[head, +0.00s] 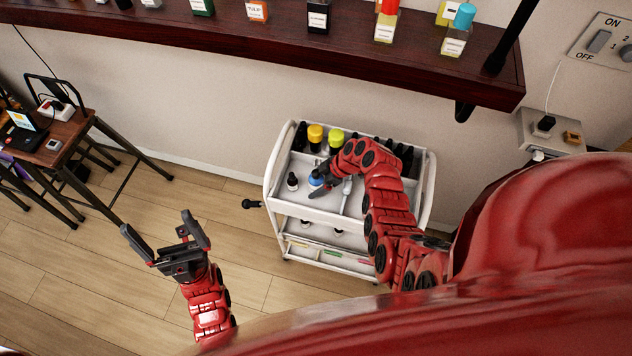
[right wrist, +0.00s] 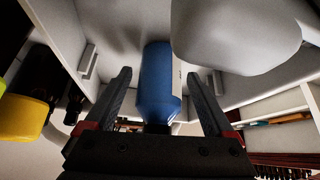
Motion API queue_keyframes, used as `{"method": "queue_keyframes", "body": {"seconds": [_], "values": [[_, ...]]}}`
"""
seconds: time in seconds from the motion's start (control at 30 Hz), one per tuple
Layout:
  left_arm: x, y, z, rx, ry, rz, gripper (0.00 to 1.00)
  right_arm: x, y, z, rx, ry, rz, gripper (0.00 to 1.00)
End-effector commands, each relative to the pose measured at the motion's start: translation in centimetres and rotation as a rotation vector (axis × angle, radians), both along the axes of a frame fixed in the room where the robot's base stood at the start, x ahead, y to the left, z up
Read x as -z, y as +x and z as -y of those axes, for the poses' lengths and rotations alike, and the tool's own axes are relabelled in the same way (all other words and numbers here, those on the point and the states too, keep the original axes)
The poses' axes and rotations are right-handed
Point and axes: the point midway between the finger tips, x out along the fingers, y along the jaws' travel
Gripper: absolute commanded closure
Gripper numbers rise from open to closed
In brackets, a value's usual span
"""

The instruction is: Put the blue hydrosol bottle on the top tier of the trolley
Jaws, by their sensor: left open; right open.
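The blue hydrosol bottle (head: 316,177) is on the top tier of the white trolley (head: 272,168). In the right wrist view the blue bottle (right wrist: 156,85) is between my right gripper's two fingers (right wrist: 159,76), with gaps on both sides. My right gripper (head: 320,184) is open around it and partly hides it in the head view. My left gripper (head: 171,223) is open and empty over the floor, left of the trolley.
A small dark bottle with a white label (head: 292,182) stands just left of the blue bottle. Yellow-capped bottles (head: 315,133) and dark bottles fill the trolley's back row. A dark wooden shelf (head: 440,72) with several bottles is above. A side table (head: 62,135) is at left.

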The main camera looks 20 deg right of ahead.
Motion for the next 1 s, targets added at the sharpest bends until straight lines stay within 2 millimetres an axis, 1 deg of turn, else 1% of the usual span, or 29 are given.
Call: {"method": "queue_keyframes", "body": {"seconds": [0.07, 0.17, 0.2, 0.33, 0.47, 0.8, 0.83, 0.9, 1.0], "values": [[-0.2, 0.0, 0.0, 0.000, 0.000, 0.000, 0.00, -0.2, 0.0, 0.0, 0.000, 0.000, 0.000, 0.12], [-1.1, 0.0, 0.0, 0.000, 0.000, 0.000, 0.00, -0.8, -0.1, 0.0, 0.000, 0.001, -0.002, 0.12], [-0.4, 0.0, 0.0, 0.000, 0.000, 0.000, 0.00, -0.5, 0.0, 0.2, 0.001, -0.001, 0.002, 0.12], [0.2, 0.0, 0.0, 0.000, 0.000, 0.000, 0.00, -1.4, -0.2, 0.8, 0.001, 0.001, 0.004, 0.12], [0.8, 0.0, 0.0, 0.000, 0.000, 0.000, 0.00, -2.8, -0.7, 1.6, 0.000, -0.001, 0.003, 0.12], [3.0, 0.0, 0.0, 0.000, 0.000, 0.000, 0.00, -7.5, -1.9, 4.5, 0.002, -0.003, 0.004, 0.12], [3.1, 0.0, 0.0, 0.000, 0.000, 0.000, 0.00, -7.8, -2.0, 4.7, 0.002, -0.004, 0.004, 0.12], [2.7, 0.0, 0.0, 0.000, 0.000, 0.000, 0.00, -9.2, -2.2, 5.3, 0.001, -0.002, 0.002, 0.12], [2.6, 0.0, 0.0, 0.000, 0.000, 0.000, 0.00, -10.0, -2.5, 5.7, 0.000, -0.001, 0.002, 0.12]]}}
